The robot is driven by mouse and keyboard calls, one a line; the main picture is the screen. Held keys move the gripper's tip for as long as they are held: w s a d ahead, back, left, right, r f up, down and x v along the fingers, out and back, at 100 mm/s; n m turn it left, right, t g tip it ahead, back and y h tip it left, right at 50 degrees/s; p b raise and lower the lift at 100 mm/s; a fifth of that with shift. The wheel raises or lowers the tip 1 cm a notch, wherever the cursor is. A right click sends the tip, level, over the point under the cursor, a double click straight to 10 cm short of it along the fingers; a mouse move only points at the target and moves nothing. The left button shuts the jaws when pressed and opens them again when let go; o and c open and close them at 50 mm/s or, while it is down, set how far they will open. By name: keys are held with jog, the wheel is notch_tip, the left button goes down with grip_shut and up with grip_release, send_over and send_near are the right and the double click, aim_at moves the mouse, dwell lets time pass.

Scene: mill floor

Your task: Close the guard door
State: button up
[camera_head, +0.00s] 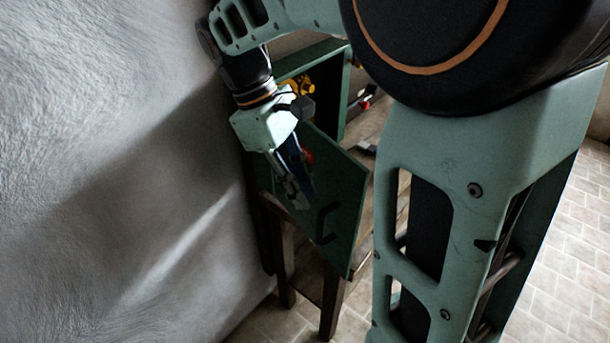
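The guard door (345,188) is a dark green panel with a dark handle (325,224) on its outer face. It stands open, swung out from a green housing (318,55) that has yellow gear-like parts (300,85) inside. My gripper (295,196) points down in front of the door's face, on the left of the handle. Whether it touches the door cannot be told. Its fingers are dark and small here, so their opening is unclear. My arm hides part of the housing and the door's hinge side.
A rough grey wall (110,160) rises close on the left of my gripper and the door. The housing stands on a wooden table with dark legs (330,305). Small items, one of them red (366,104), lie near the housing. Tiled floor (565,240) is open on the right.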

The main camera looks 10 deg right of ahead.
aim_at(319, 240)
jog(key=x, duration=1)
jog(key=shift+s, duration=0.1)
jog(key=shift+c, duration=0.5)
grip_shut()
